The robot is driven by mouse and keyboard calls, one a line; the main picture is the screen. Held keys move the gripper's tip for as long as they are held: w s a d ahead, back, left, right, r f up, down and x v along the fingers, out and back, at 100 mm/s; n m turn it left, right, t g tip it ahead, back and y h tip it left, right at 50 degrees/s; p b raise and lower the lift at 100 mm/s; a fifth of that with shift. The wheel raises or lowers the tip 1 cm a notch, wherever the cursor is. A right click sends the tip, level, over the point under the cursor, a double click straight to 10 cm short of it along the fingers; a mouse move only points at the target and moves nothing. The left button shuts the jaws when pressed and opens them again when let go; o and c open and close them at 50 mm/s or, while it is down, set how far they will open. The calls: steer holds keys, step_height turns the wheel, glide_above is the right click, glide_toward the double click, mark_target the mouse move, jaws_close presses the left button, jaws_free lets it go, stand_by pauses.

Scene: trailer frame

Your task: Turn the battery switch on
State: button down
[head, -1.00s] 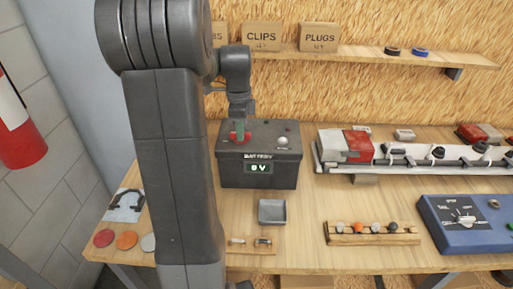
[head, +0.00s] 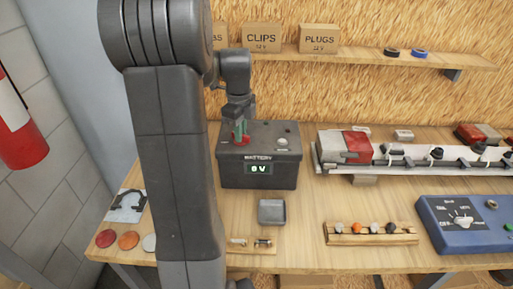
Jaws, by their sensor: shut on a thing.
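The battery box (head: 258,173) stands on the bench, dark grey, with a lit green display (head: 258,169) that appears to read 0 V. Its red switch (head: 240,141) is on the left part of the top. My gripper (head: 241,132) is over that spot from above, its greenish fingertips shut on the red switch and partly covering it. The exact angle of the switch is hard to make out. A pale round knob (head: 282,142) sits on the right of the box top.
A small grey tray (head: 272,212) lies in front of the box. To the right are a trailer light bar (head: 420,158), a wooden rack (head: 370,235) of small parts and a blue tester (head: 465,225). A shelf with cardboard boxes (head: 319,38) hangs behind.

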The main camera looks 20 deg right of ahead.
steer(key=m+p, duration=0.1)
steer(key=m, duration=0.4)
stand_by(0.3)
steer(key=m+p, duration=0.1)
steer(key=m, duration=0.3)
steer(key=shift+r+m, duration=0.1)
steer(key=shift+m, duration=0.2)
steer(key=shift+m+p, duration=0.3)
steer(key=shift+m, duration=0.1)
steer(key=shift+d, duration=0.1)
